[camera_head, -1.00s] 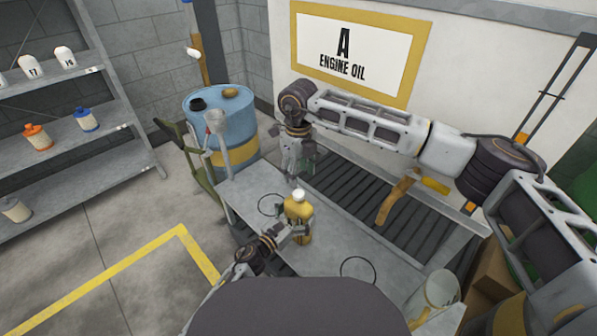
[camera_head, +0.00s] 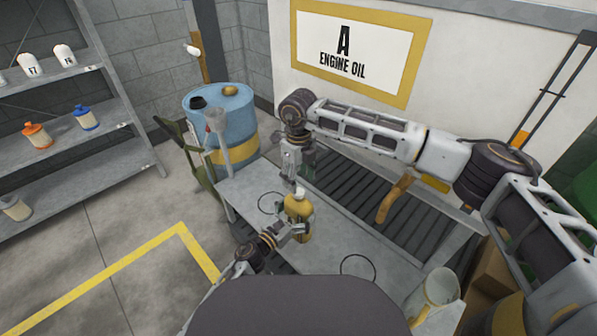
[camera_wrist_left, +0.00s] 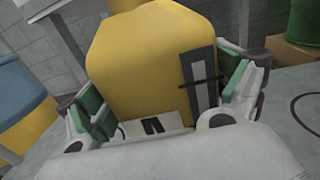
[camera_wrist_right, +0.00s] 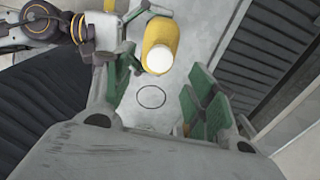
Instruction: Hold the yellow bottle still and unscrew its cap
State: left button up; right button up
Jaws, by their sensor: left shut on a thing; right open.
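The yellow bottle (camera_head: 297,208) stands upright on the grey table, with its white cap (camera_head: 299,190) on top. My left gripper (camera_head: 300,232) is shut around the body of the bottle. In the left wrist view the yellow body (camera_wrist_left: 150,60) fills the space between the green pads; its cap is out of that view. My right gripper (camera_head: 297,178) is open and empty, pointing down just behind and above the bottle. In the right wrist view the white cap (camera_wrist_right: 160,59) shows below the camera, ahead of the open fingers (camera_wrist_right: 165,105) and apart from them.
The grey table (camera_head: 335,246) has thin black circle marks and open room around the bottle. A dark roller conveyor (camera_head: 350,190) lies behind it. A blue drum (camera_head: 222,125) stands behind left, and a clear container (camera_head: 437,288) at right. A shelf (camera_head: 105,130) is at far left.

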aim_at(298, 191)
jog(key=shift+f, duration=2.65)
jog(key=shift+c, duration=0.5)
jog(key=c, duration=1)
jog(key=shift+r, duration=1.15)
jog(key=shift+r, duration=2)
jog(key=shift+c, duration=0.2)
